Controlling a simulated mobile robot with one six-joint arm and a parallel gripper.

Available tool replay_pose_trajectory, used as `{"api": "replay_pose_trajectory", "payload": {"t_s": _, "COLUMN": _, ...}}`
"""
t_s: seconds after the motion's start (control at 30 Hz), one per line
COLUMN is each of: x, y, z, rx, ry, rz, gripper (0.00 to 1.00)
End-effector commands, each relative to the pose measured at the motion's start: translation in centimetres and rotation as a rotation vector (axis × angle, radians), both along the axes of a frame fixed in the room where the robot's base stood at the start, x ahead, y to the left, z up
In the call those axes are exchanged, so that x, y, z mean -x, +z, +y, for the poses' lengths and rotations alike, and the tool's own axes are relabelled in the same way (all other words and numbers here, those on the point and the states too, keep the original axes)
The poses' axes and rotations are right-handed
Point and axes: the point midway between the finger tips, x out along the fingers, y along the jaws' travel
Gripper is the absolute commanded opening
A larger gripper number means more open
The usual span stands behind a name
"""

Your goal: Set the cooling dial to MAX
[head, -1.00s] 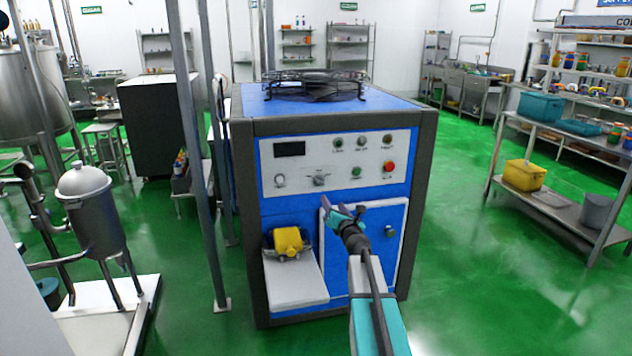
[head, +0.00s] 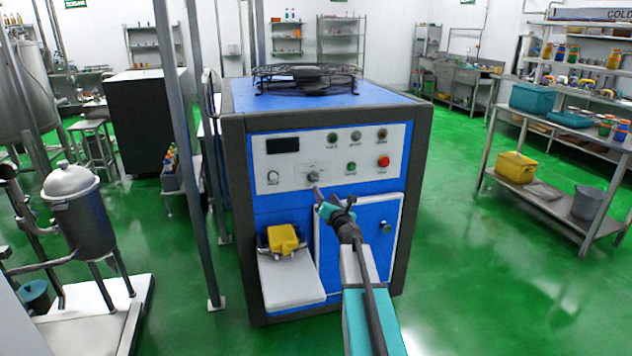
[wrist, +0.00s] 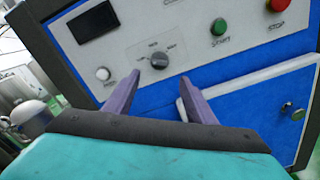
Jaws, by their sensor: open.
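The cooling dial (wrist: 159,61) is a round dark grey knob on the white control panel of a blue machine, with small labels around it. It also shows in the head view (head: 312,177). I cannot read for certain which label it points to. My gripper (wrist: 160,80) is open and empty, its two purple fingers pointing at the panel with the dial between their tips in the wrist view. In the head view my gripper (head: 325,198) is just below and right of the dial. I cannot tell the exact gap, but nothing is held.
The panel (head: 365,158) also carries a white knob (wrist: 103,74), a green START button (wrist: 218,27) and a red STOP button (wrist: 278,5). Below are a blue door (head: 350,250) and a white shelf (head: 292,289) with a yellow part (head: 284,239). Open floor lies to the right.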

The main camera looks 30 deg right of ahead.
Motion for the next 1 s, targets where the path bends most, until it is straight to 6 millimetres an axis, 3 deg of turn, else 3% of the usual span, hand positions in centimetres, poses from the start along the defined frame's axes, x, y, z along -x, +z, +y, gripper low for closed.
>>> {"api": "replay_pose_trajectory", "payload": {"t_s": 1.0, "x": -8.4, "y": 0.0, "z": -1.8, "rx": 0.0, "ry": 0.001, "rz": 0.0, "gripper": 0.51}}
